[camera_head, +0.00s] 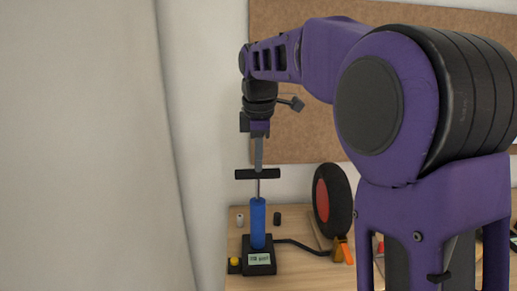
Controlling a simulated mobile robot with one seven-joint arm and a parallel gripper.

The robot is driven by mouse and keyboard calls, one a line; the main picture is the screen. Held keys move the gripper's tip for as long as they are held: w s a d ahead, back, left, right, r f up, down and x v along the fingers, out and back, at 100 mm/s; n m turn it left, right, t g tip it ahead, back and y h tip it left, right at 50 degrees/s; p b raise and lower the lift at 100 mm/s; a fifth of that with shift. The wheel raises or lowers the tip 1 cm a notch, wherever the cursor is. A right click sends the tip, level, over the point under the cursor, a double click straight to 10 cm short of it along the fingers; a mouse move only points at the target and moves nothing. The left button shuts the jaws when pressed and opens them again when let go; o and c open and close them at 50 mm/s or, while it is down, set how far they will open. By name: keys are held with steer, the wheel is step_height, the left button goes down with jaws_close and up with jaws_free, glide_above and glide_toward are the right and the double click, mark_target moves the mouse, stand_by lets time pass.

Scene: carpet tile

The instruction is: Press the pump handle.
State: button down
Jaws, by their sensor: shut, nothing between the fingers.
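The pump stands upright on the table, with a blue barrel (258,224) on a black base (259,262) that has a small pale display. Its black T-shaped handle (243,174) is raised on a thin metal rod above the barrel. My gripper (259,166) points straight down, shut and empty, with its fingertips at the middle of the handle. I cannot tell whether the fingertips touch the handle or are just above it or in front of it.
A black wheel with a red hub (323,205) stands on the table (292,278) to the right. A black hose (302,244) runs from the pump base to an orange piece (342,250). A small white cylinder (240,220) and a black one (277,218) stand behind.

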mark_target(259, 178)
step_height(259, 178, down, 8)
steer(key=shift+s+r+b, duration=0.1)
steer(key=shift+r+b, duration=0.15)
steer(key=shift+b, duration=0.7)
